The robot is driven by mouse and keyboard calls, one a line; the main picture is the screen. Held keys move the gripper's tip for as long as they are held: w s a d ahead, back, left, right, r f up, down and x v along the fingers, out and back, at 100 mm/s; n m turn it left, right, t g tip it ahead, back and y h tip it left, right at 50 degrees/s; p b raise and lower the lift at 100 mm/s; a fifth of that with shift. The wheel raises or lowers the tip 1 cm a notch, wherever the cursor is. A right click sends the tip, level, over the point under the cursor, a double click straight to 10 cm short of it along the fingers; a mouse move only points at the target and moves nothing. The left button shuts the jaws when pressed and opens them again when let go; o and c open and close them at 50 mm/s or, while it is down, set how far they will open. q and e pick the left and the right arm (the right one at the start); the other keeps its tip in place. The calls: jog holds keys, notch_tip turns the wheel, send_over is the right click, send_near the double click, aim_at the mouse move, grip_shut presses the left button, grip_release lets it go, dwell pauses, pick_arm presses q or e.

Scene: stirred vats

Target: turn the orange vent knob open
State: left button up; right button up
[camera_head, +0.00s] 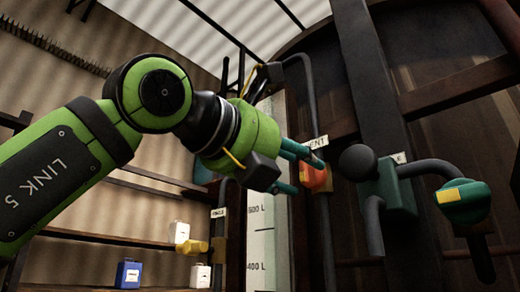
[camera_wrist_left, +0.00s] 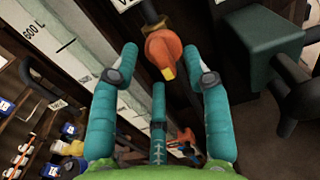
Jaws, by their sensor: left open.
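The orange vent knob (camera_head: 318,177) is on the pipe in front of the dark vat, just below a white label reading "ENT", its first letter hidden. In the left wrist view the knob (camera_wrist_left: 162,48) shows a yellow pointer at its lower edge. My left gripper (camera_head: 294,170) reaches it from the left in the head view. In the wrist view the left gripper (camera_wrist_left: 161,58) is open, with its teal fingers on either side of the knob. I cannot tell whether any finger touches it. The right gripper is not in view.
A teal valve handle (camera_head: 463,202) with a yellow mark and a dark round knob (camera_head: 357,162) stand to the right. A level scale (camera_head: 261,235) runs below the gripper. Shelves at lower left hold a blue container (camera_head: 128,274) and white ones. A yellow knob (camera_head: 191,247) is nearby.

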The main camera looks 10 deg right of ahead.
pick_arm(q)
jog(key=v, duration=1)
jog(key=shift+s+a, duration=0.2)
jog(key=shift+a, duration=0.1)
